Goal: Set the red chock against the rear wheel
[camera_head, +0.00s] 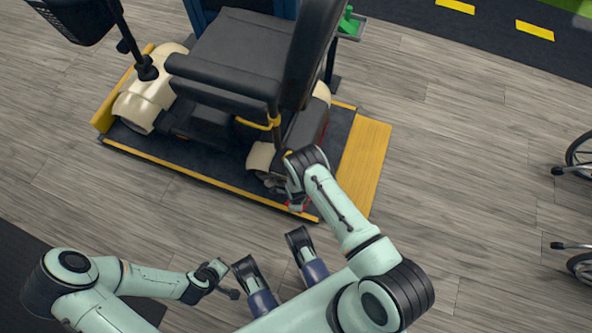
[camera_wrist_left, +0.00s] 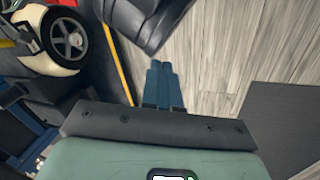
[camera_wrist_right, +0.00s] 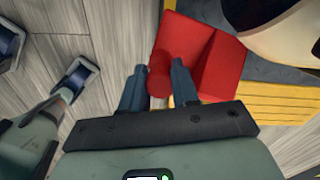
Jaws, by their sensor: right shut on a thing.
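The red chock (camera_wrist_right: 205,60) fills the middle of the right wrist view, a block with a round handle. My right gripper (camera_wrist_right: 158,88) is shut on the handle. My left gripper (camera_head: 228,291) is low and away from the scooter. Its fingers (camera_wrist_left: 165,88) are together and empty.
The scooter's black seat (camera_head: 235,50) overhangs the platform. The dark platform has a yellow edge strip (camera_head: 200,178) and a yellow ramp (camera_head: 366,160) at its right end. Wheelchair wheels (camera_head: 580,155) show at the far right. The wood floor between is clear.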

